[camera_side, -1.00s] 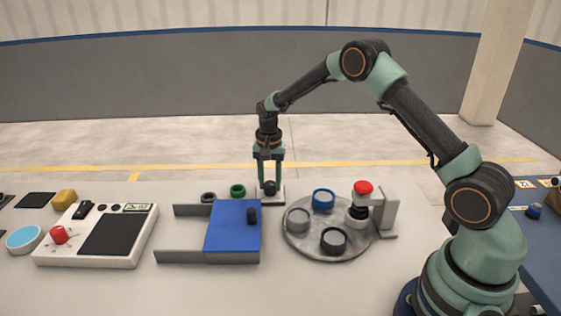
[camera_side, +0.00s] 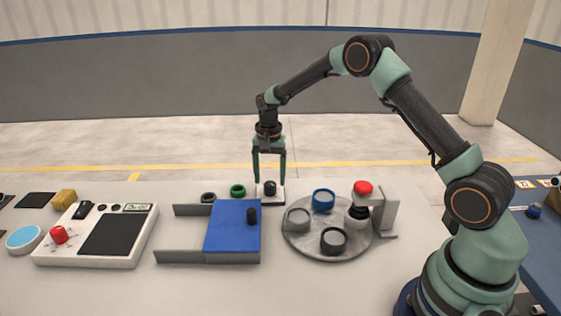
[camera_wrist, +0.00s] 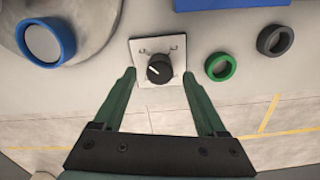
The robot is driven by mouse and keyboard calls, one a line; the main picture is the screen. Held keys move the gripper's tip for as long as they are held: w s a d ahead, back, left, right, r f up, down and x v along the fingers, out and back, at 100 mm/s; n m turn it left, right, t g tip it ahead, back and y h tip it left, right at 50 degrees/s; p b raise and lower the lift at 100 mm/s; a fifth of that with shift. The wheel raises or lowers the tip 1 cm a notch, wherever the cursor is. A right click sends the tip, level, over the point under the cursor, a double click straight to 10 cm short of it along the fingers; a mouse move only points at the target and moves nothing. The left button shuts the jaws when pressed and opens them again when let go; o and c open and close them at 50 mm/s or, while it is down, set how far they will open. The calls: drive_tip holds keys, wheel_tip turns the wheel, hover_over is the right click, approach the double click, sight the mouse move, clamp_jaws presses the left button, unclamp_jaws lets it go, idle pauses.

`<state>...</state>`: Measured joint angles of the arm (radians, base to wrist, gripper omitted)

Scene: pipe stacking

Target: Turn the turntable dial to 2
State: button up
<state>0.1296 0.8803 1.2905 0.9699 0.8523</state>
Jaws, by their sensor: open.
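The dial is a black round knob (camera_wrist: 159,68) on a small white plate (camera_wrist: 145,49). It has a light pointer line; the plate's markings are too small to read. In the side view the knob (camera_side: 270,187) stands behind the turntable, between it and the blue slide. My gripper (camera_wrist: 160,80) is open above the plate, with one green finger on each side of the knob and apart from it. In the side view my gripper (camera_side: 269,178) points straight down over the dial. The grey turntable (camera_side: 329,250) carries blue, light grey and dark rings.
A red-topped part on a grey bracket (camera_side: 390,210) stands at the turntable's right. A green ring (camera_side: 237,190) and a dark ring (camera_side: 208,197) lie just left of the dial. The blue slide (camera_side: 225,228) and a white control panel (camera_side: 50,251) are further left.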

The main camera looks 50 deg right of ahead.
sight(270, 183)
wheel_tip(270, 183, up, 10)
drive_tip(key=shift+r, duration=0.2)
idle(0.3)
drive_tip(key=s+a+r+n+t, duration=0.3)
drive_tip(key=s+a+r+n, duration=0.15)
drive_tip(key=s+r, duration=0.6)
drive_tip(key=s+a+n+t, duration=0.2)
drive_tip(key=s+n, duration=0.4)
drive_tip(key=s, duration=0.6)
drive_tip(key=shift+s+f+n+t, duration=0.15)
drive_tip(key=shift+f+n+t, duration=0.1)
drive_tip(key=shift+n+t, duration=0.1)
